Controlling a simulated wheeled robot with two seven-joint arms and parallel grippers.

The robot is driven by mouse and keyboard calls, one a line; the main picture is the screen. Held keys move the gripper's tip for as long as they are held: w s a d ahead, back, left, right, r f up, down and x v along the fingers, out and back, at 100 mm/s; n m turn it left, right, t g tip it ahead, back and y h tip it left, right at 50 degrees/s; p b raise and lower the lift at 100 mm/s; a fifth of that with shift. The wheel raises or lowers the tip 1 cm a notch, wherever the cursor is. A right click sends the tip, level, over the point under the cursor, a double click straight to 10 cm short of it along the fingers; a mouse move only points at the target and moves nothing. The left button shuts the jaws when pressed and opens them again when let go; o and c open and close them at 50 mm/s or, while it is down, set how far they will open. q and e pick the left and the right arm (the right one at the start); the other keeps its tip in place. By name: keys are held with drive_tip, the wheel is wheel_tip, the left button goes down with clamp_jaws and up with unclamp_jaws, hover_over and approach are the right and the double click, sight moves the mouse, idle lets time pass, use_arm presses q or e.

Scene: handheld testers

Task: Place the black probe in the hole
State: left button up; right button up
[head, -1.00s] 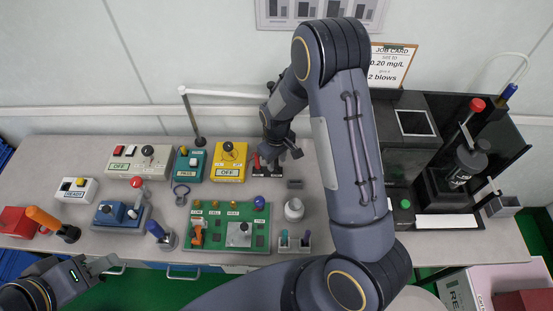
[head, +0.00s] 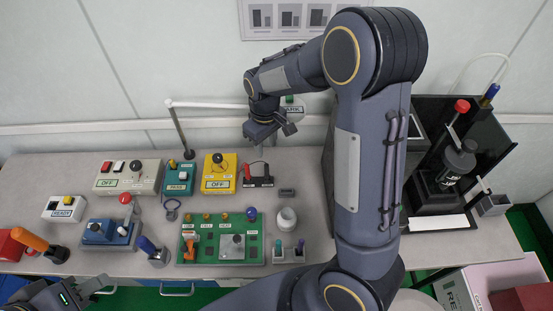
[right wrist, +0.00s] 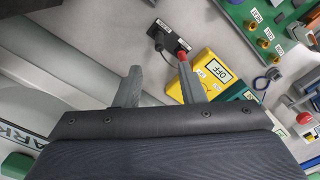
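The black probe (head: 266,171) stands at the right end of a small black labelled block (head: 257,183); it also shows in the right wrist view (right wrist: 157,34). I cannot see clearly how deep it sits in the hole. A red probe (head: 247,172) stands at the block's left end and shows behind a fingertip in the wrist view (right wrist: 183,59). My right gripper (head: 273,138) is above and behind the block, its fingers (right wrist: 160,76) apart with nothing between them. My left gripper (head: 88,290) is partly cut off at the lower left.
The yellow meter (head: 219,174) reading OFF stands left of the block. A green board (head: 222,255) with terminals lies in front. A white bottle (head: 286,219) and a small grey block (head: 287,193) are to the right.

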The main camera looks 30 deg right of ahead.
drive_tip(key=s+r+m+t+y, duration=0.2)
drive_tip(key=s+r+m+y, duration=0.1)
drive_tip(key=s+r, duration=0.75)
drive_tip(key=s+a+r+m+t, duration=0.1)
drive_tip(key=s+a+m+t, duration=0.1)
drive_tip(key=s, duration=1)
drive_tip(key=shift+s+r+m+t+y, duration=0.3)
drive_tip(key=shift+s+t+y, duration=0.1)
drive_tip(key=shift+t, duration=0.4)
